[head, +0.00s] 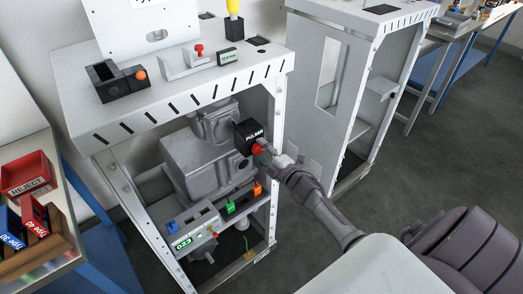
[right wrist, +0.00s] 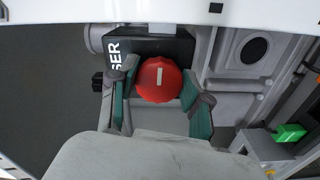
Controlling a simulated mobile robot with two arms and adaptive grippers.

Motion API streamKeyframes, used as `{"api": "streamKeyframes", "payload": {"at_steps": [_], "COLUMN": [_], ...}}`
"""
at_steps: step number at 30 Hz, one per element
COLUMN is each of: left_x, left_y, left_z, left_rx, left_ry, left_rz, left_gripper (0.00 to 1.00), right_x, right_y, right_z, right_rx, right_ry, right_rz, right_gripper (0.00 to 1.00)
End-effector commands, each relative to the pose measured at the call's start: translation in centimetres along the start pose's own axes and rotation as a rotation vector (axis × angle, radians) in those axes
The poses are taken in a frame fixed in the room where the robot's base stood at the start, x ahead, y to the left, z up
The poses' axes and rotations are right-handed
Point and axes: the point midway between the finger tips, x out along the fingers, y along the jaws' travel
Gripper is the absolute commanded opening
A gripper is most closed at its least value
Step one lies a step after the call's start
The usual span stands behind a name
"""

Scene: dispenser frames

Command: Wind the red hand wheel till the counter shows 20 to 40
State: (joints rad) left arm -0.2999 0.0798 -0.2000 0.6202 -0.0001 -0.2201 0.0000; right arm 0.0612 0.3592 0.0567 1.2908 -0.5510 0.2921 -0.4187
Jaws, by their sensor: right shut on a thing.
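The red hand wheel (head: 257,149) is on the front of a black box labelled PULSER (head: 247,135), inside the near dispenser frame. In the right wrist view the red wheel (right wrist: 158,78) has a white mark standing nearly upright. My right gripper (head: 265,152) is shut on the wheel. Its green-padded fingers (right wrist: 160,98) are at the wheel's left and right sides in the wrist view. The counter (head: 183,243) low in the frame has green digits that look like 023. My left gripper is not in view.
An orange part (head: 257,188) and a green part (head: 230,207) are on the ledge below the pulser. The white frame post (head: 277,150) stands close beside my right gripper. A second dispenser frame (head: 350,30) stands to the right. A red REJECT bin (head: 28,174) is at left.

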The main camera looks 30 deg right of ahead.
Motion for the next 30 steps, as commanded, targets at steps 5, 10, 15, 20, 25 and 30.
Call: {"api": "streamKeyframes", "payload": {"at_steps": [5,10,15,20,25,30], "left_x": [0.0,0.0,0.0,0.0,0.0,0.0], "left_y": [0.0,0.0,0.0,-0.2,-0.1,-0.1], "left_z": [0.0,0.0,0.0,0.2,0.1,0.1], "left_rx": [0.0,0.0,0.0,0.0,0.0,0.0], "left_ry": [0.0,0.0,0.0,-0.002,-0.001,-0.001], "left_rz": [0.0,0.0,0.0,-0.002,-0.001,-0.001], "left_gripper": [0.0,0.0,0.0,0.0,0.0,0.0], "right_x": [-0.1,-0.1,0.0,-0.2,-2.2,-6.0], "right_y": [-0.2,-0.1,-0.1,-0.1,-0.2,-0.2], "right_z": [0.1,0.1,0.0,0.0,0.0,0.1], "right_rx": [-0.001,-0.002,-0.002,-0.002,-0.003,-0.002], "right_ry": [-0.002,-0.001,-0.001,-0.001,0.0,-0.001], "right_rz": [-0.003,-0.003,-0.002,-0.002,-0.004,-0.006], "right_gripper": [0.14,0.74,0.74,0.74,0.74,0.74]}}
